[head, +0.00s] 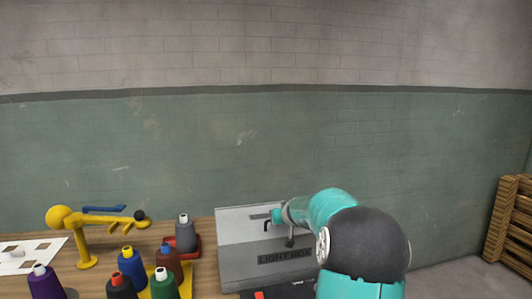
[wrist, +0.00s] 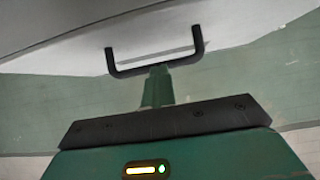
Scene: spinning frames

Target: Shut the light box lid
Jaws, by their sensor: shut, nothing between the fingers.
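The light box (head: 265,265) is a grey case with a dark "LIGHT BOX" label on its front, at the table's right end in the head view. Its paler lid (head: 240,218) shows at the top, partly hidden by my arm; how far it stands open is hard to tell. In the wrist view the lid (wrist: 60,25) is a pale panel across the top, with a black U-shaped handle (wrist: 125,72). My gripper (wrist: 158,72) is shut and empty, its fingertips overlapping the middle of the handle's bar in the picture. I cannot tell whether they touch.
Several thread cones, including a grey one (head: 185,235) and a purple one (head: 46,285), stand left of the box. A yellow stand (head: 82,240) and a white sheet (head: 30,256) are farther left. A wooden crate (head: 515,222) is at the far right.

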